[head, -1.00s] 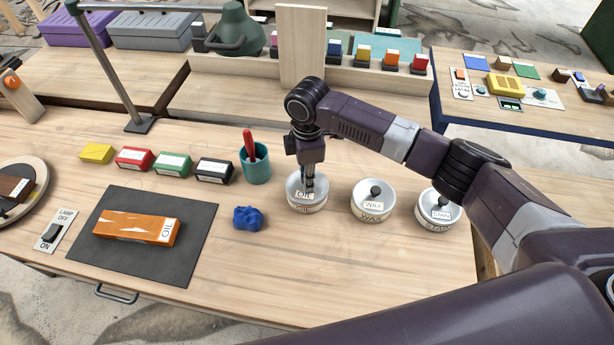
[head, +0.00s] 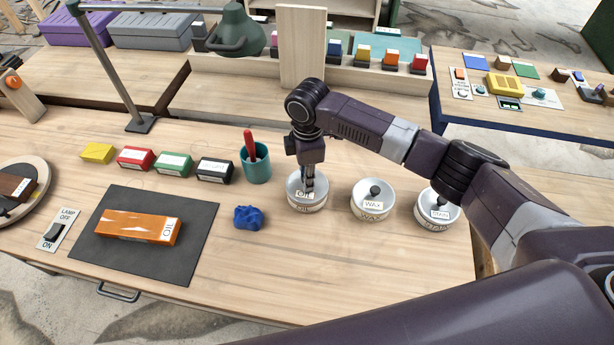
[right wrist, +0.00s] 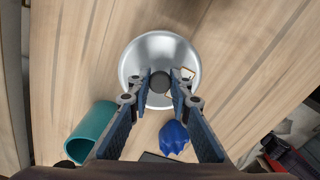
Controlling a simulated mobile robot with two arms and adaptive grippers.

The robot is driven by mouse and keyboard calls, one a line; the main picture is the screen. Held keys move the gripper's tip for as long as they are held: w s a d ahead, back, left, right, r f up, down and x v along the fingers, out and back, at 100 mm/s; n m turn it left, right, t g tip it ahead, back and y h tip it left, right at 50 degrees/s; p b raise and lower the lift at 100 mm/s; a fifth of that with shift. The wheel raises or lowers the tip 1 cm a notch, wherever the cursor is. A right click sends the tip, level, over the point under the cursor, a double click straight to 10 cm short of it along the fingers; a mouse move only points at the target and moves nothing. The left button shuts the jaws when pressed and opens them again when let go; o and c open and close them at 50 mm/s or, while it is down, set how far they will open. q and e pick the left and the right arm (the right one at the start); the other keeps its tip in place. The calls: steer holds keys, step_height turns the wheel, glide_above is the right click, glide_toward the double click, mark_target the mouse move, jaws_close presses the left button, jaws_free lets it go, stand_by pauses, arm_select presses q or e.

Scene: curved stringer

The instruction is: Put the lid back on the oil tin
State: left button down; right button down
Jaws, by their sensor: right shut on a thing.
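The oil tin (head: 308,208) is a round, pale tin with an OIL label, standing on the workbench right of the teal cup. Its lid (head: 297,184), with its own OIL label, is at the tin's mouth. My right gripper (head: 308,186) points down over the tin, shut on the lid's knob. In the right wrist view the dark knob (right wrist: 160,82) is between the two fingertips (right wrist: 160,88), and the lid lies within the round silver rim (right wrist: 127,66). I cannot tell whether the lid is fully seated. My left gripper is not in view.
The wax tin (head: 372,201) and stain tin (head: 437,212) stand to the right, both lidded. A teal cup (head: 257,169) with a red-handled tool is close left. A blue lump (head: 248,217) lies in front left, beside a dark mat (head: 199,235) bearing an orange block (head: 138,226).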

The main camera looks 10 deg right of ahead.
steer(key=c, duration=1.7)
jaws_free()
steer(key=shift+o, duration=0.4)
steer(key=o, duration=0.4)
steer(key=shift+r, duration=0.15)
step_height(320, 180, up, 7)
steer(key=p, duration=0.7)
steer(key=shift+p, duration=0.3)
